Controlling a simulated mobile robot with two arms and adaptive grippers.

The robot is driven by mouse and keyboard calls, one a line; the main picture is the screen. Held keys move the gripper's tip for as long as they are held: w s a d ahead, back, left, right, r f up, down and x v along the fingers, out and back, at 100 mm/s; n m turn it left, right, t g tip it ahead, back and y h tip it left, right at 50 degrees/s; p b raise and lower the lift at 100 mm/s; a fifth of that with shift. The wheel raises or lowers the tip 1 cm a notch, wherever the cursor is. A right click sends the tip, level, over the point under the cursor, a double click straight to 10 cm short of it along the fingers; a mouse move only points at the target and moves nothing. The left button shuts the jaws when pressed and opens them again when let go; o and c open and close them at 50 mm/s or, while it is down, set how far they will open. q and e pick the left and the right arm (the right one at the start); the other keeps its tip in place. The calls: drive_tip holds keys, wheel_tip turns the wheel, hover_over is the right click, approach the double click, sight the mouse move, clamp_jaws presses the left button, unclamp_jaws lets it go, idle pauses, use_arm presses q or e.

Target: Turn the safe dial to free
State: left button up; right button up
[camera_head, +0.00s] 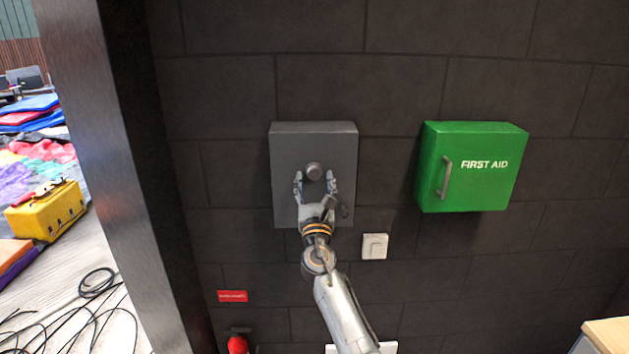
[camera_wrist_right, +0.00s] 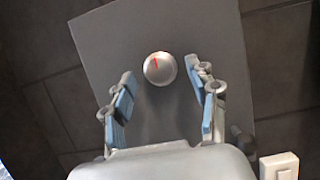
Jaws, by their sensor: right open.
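The safe (camera_head: 285,150) is a grey box on the dark block wall in the head view, and its front fills the middle of the right wrist view (camera_wrist_right: 110,40). Its round dial (camera_head: 314,170) is silver; in the right wrist view the dial (camera_wrist_right: 159,69) shows a red pointer mark near its top. Any lettering around it is too small to read. My right gripper (camera_head: 316,184) is open in front of the safe. In the right wrist view its fingertips (camera_wrist_right: 160,78) stand on either side of the dial, apart from it. My left gripper is not in view.
A green first aid box (camera_head: 500,180) hangs to the right. A white switch (camera_head: 375,246) sits below right of the safe. A red sign (camera_head: 232,296) and a red extinguisher (camera_head: 238,344) are at lower left. Black cables (camera_head: 98,285) lie on the floor beyond the post.

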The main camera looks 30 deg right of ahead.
drive_tip(key=c, duration=1.2)
